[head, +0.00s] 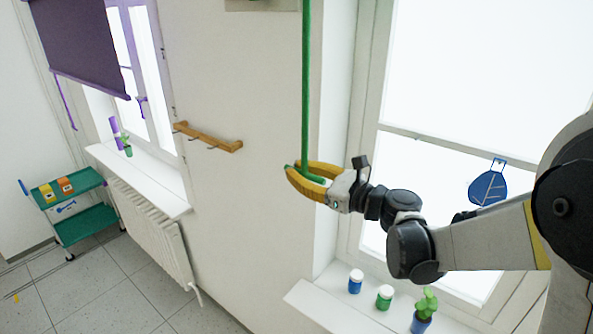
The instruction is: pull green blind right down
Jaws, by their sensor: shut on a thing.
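A green pull cord (306,90) hangs straight down from above the top edge in the head view, in front of the wall beside the right window. My gripper (290,169), with yellow fingers, is shut on the lower end of the green cord. A green end piece shows between the fingers; part of it is hidden by them. The green blind itself is not in view. The right window's panes show bare in the visible part.
A purple blind (78,45) hangs partly down over the left window. A wooden hook rack (207,137) is on the wall. Jars and a potted plant (424,310) stand on the right sill (325,307). A radiator (150,228) and green cart (85,217) are at left.

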